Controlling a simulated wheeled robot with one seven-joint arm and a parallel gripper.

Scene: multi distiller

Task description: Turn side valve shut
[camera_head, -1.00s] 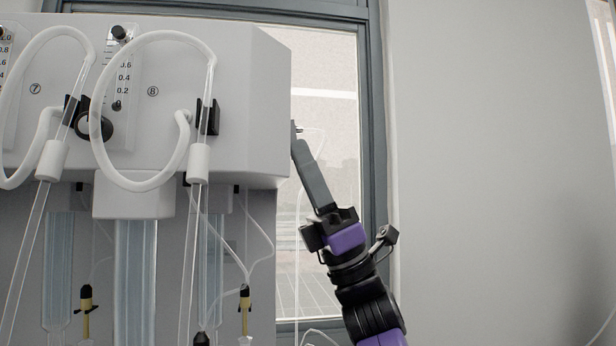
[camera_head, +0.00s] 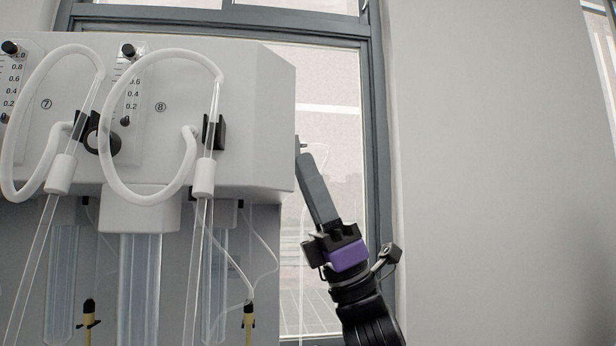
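The distiller (camera_head: 240,110) is a light grey cabinet filling the left half of the view, with its right side edge at mid-picture. The side valve is not clearly visible; a small grey bit (camera_head: 301,143) shows at the cabinet's right edge, by my fingertips, and I cannot tell whether it is the valve or part of my gripper. My gripper (camera_head: 302,158) reaches up from the lower right, its long grey fingers seen edge-on against the cabinet's right side. I cannot tell whether the fingers are open, shut or touching anything.
White looped tubes (camera_head: 215,66), glass tubes and flow gauges (camera_head: 128,95) cover the cabinet's front. A thin clear hose hangs beside the cabinet in front of the window (camera_head: 338,110). The grey wall (camera_head: 490,180) at right has free room before it.

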